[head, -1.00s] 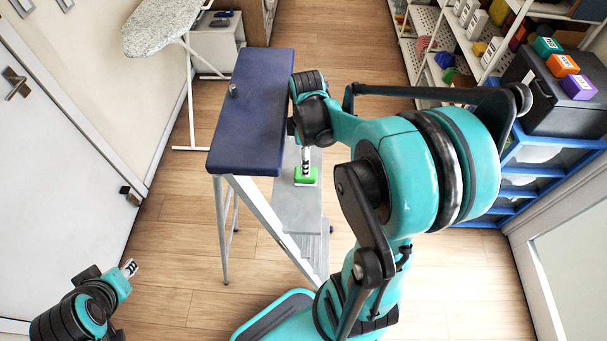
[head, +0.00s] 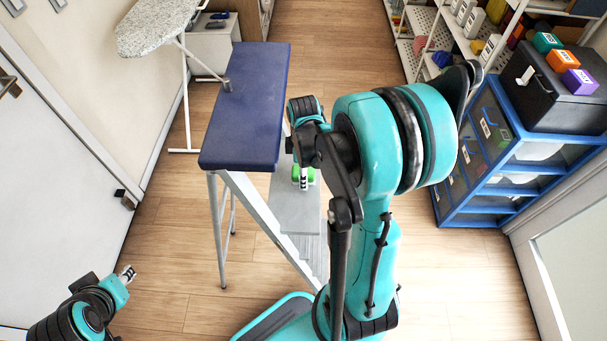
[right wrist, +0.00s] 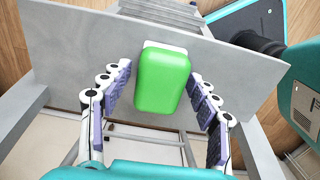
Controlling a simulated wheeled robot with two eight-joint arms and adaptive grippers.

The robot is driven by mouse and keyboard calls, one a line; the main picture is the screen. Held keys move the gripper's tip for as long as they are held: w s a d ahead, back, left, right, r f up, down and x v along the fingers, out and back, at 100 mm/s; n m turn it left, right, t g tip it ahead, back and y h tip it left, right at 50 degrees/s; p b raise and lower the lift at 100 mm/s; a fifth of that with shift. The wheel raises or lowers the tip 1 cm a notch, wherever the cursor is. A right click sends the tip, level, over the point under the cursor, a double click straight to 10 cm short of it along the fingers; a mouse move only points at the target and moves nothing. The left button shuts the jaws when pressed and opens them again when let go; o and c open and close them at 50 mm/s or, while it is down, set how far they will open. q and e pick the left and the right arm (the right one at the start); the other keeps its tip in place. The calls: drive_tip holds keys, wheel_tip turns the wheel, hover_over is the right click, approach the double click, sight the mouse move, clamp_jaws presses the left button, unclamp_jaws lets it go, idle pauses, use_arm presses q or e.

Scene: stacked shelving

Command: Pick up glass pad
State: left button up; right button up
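The glass pad is a green block with a white underside, lying on a grey step of the ladder. In the right wrist view the glass pad (right wrist: 162,80) sits between the fingers of my right gripper (right wrist: 163,85), with narrow gaps at its sides. The right gripper is open around it. In the head view the green pad (head: 311,175) is partly hidden by my right gripper (head: 303,180). My left gripper (head: 128,272) is at the lower left, far from the pad, too small to tell its opening.
The stepladder's blue top (head: 245,105) stands just left of my right gripper. A blue drawer unit (head: 480,150) with a black box (head: 550,90) stands at the right. An ironing board (head: 150,30) is at the back left. Wooden floor is clear between them.

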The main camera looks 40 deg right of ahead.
drive_tip(key=c, duration=0.8)
drive_tip(key=shift+r, duration=0.1)
drive_tip(key=shift+r, duration=0.25)
wheel_tip(320, 180, up, 4)
drive_tip(key=shift+f+p, duration=0.1)
drive_tip(key=shift+p, duration=0.95)
drive_tip(key=s+d+r+p, duration=0.1)
drive_tip(key=s+d+r, duration=0.1)
drive_tip(key=d, duration=0.1)
drive_tip(key=s+d+r+p, duration=0.1)
drive_tip(key=s+d+r, duration=0.1)
drive_tip(key=s+d, duration=0.1)
drive_tip(key=s+d+r+p, duration=0.1)
drive_tip(key=s+d+r, duration=0.1)
drive_tip(key=d, duration=0.1)
drive_tip(key=shift+s+r, duration=0.15)
drive_tip(key=shift+r, duration=0.1)
